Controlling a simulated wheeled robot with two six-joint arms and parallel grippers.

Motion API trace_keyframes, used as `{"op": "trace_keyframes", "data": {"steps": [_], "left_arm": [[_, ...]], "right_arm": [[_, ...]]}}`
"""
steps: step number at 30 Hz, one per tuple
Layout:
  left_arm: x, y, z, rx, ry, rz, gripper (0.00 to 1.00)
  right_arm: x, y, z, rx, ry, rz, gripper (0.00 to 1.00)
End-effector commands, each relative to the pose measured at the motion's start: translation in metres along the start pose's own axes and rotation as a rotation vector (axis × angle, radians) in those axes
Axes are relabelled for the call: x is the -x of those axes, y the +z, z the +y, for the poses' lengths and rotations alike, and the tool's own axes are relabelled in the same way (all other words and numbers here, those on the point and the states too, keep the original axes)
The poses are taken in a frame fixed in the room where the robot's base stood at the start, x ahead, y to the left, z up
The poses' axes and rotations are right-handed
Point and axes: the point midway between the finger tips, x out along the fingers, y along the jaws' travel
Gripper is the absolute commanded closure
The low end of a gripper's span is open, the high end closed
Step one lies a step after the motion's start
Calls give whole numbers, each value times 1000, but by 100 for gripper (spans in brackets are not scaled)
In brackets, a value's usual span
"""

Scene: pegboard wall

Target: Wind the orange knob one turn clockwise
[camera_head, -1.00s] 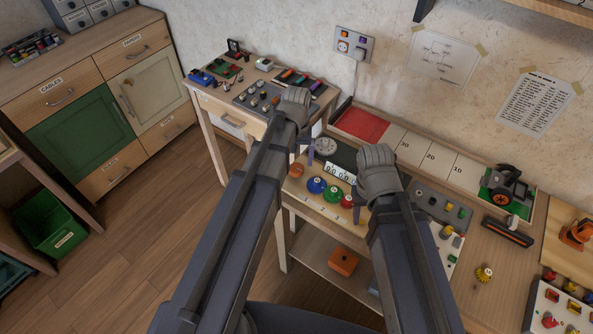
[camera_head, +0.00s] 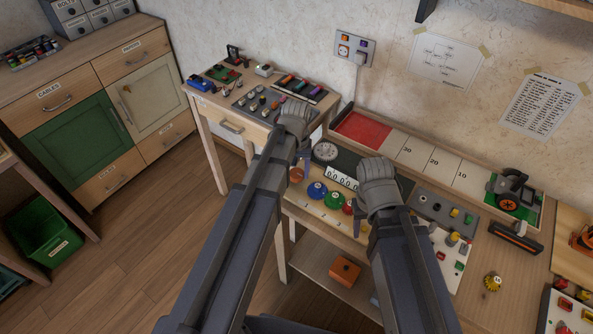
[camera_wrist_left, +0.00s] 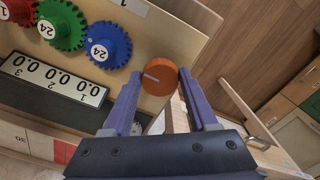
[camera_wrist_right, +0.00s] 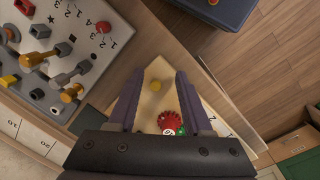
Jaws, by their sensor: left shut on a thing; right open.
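The orange knob (camera_wrist_left: 160,77) is a round disc with a pale line across its face, at the edge of a light wooden panel. In the left wrist view it sits between the fingertips of my left gripper (camera_wrist_left: 162,84), which is shut on it. In the head view the knob (camera_head: 296,175) shows just beside the left gripper's fingers. My right gripper (camera_wrist_right: 160,82) is open and empty, above the panel near a red gear (camera_wrist_right: 168,122).
Blue (camera_head: 317,191), green (camera_head: 334,200) and red (camera_head: 348,207) numbered gears sit right of the knob. A white counter strip (camera_wrist_left: 55,81) and a round dial (camera_head: 326,151) lie behind them. Open floor (camera_head: 150,240) is at the left.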

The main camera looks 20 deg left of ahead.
Motion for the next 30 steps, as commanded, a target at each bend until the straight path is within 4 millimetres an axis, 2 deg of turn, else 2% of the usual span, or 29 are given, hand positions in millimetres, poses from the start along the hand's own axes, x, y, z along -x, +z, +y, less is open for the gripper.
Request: {"op": "trace_keyframes", "data": {"steps": [2,11,20,30], "left_arm": [[0,0,0,0,0,0,62],[0,0,0,0,0,0,96],[0,0,0,-41,0,0,97],[0,0,-1,-285,0,0,97]], "right_arm": [[0,0,0,0,0,0,50],[0,0,0,0,0,0,50],[0,0,0,0,0,0,50],[0,0,0,0,0,0,50]]}}
